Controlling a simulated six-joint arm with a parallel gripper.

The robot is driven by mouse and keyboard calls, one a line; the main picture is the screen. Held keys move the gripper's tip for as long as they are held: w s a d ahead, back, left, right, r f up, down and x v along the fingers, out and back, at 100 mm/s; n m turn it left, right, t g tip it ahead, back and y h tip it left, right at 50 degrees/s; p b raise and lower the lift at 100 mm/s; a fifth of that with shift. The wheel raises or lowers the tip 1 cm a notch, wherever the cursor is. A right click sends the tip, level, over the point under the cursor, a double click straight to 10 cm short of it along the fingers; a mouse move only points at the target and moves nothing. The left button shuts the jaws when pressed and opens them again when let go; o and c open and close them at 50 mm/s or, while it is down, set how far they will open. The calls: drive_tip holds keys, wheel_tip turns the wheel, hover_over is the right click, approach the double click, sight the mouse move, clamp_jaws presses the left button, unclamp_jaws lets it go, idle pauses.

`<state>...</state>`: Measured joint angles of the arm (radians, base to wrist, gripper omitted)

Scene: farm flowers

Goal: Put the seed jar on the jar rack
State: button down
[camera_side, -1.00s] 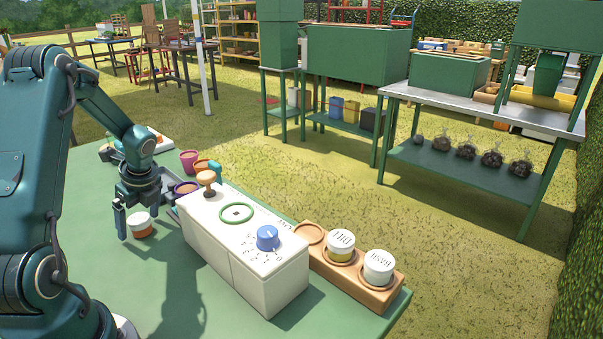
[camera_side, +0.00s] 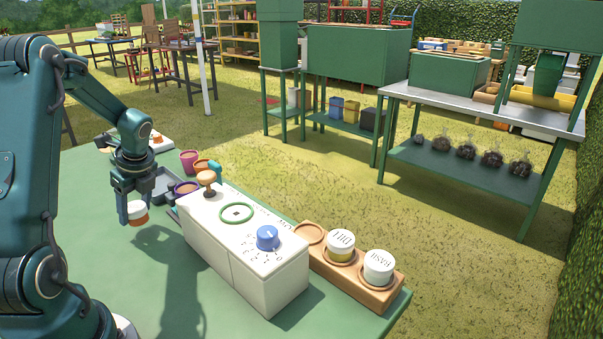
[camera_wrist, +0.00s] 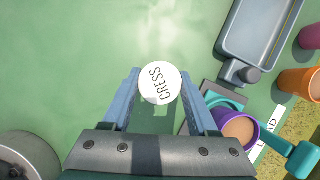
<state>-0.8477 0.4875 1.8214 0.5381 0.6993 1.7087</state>
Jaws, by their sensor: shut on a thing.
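The seed jar (camera_side: 137,212) has a white lid and an orange-red lower band. In the wrist view the jar (camera_wrist: 159,83) shows its lid from above, marked CRESS. My gripper (camera_side: 134,208) is shut on this jar and holds it upright, a little above the green table. In the wrist view the fingers of my gripper (camera_wrist: 160,95) stand on both sides of it. The wooden jar rack (camera_side: 347,277) is at the table's right edge. It holds the DILL jar (camera_side: 341,245) and the BASIL jar (camera_side: 378,267). Its far-left round slot (camera_side: 309,234) is empty.
A white box (camera_side: 245,264) with a wooden knob (camera_side: 207,179), green ring and blue dial (camera_side: 267,238) stands between my gripper and the rack. Pots (camera_side: 188,161) and a grey tray (camera_wrist: 262,40) are near the back edge. The front table is clear.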

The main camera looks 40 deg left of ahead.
wheel_tip(320, 180, up, 16)
drive_tip(key=m+t+h, duration=0.1)
drive_tip(key=m+t, duration=0.4)
drive_tip(key=m, duration=0.9)
hover_over(308, 230)
drive_tip(key=s, duration=0.1)
drive_tip(key=f, duration=0.7)
drive_tip(key=d+f, duration=0.1)
drive_tip(key=f, duration=0.2)
drive_tip(key=shift+s+f, duration=0.1)
drive_tip(key=shift+f, duration=0.3)
drive_tip(key=shift+n, duration=0.3)
drive_tip(key=shift+f, duration=2.05)
drive_tip(key=shift+f, duration=0.1)
drive_tip(key=shift+c, duration=0.9)
unclamp_jaws()
